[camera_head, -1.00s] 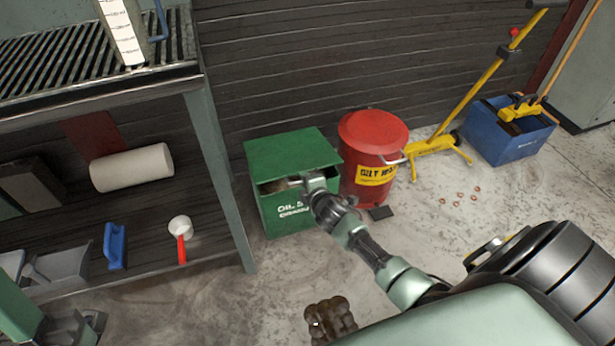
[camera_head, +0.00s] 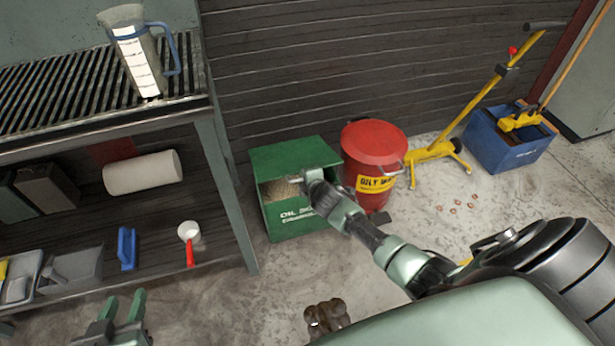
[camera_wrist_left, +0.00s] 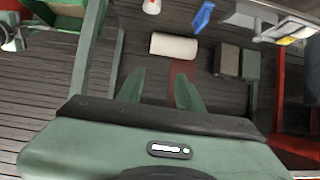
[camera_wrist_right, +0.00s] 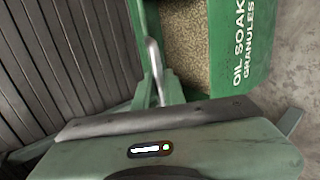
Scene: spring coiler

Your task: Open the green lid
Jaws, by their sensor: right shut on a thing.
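The green lid (camera_head: 290,154) sits on a green box (camera_head: 290,222) on the floor, hinged at the back and tilted up, with a gap at the front. Tan granules (camera_wrist_right: 183,45) show inside in the right wrist view. My right gripper (camera_head: 314,182) is at the lid's front edge, shut on its silver handle (camera_wrist_right: 154,70); the arm hides part of the box's right side. My left gripper (camera_head: 123,306) is open and empty, low in front of the shelf; its spread fingers also show in the left wrist view (camera_wrist_left: 160,92).
A red waste can (camera_head: 374,150) stands close to the box's right. A shelf unit (camera_head: 225,185) with a white roll (camera_head: 143,170) and a pitcher (camera_head: 138,55) is at left. A yellow jack (camera_head: 440,150) and blue bin (camera_head: 505,145) stand farther right. Brown lumps (camera_head: 327,315) lie on the floor.

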